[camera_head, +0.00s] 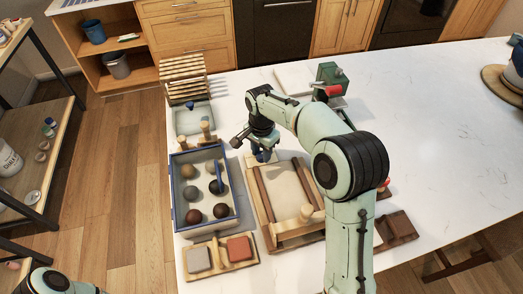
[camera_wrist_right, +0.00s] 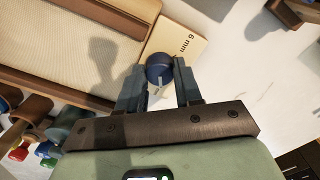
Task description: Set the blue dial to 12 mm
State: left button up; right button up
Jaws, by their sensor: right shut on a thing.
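The blue dial (camera_wrist_right: 159,68) sits on a cream plate (camera_wrist_right: 190,50) printed "6 mm"; a pale pointer mark shows on the dial's near side. Any other numbers are out of sight or hidden. My right gripper (camera_wrist_right: 158,78) is shut on the dial, one finger on each side. In the head view my right gripper (camera_head: 262,153) points down at the far edge of the wooden slab frame (camera_head: 254,200), and it largely hides the dial and plate. My left gripper is out of the picture; only a piece of my left arm shows at bottom left.
A blue-rimmed tray (camera_head: 176,200) of several clay balls stands left of the frame. A board with two clay blocks (camera_head: 239,248) lies in front. A green device with a red handle (camera_head: 330,78) stands behind my right arm.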

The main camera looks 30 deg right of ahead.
aim_at(261, 154)
jog(key=o, duration=1)
jog(key=shift+o, duration=0.2)
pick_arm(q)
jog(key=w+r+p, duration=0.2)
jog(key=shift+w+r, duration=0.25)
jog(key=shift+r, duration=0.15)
pick_arm(e)
notch_tip(261, 154, up, 13)
jog(key=shift+r, duration=0.2)
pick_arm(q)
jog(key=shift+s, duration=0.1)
pick_arm(e)
jog(key=shift+f, duration=0.1)
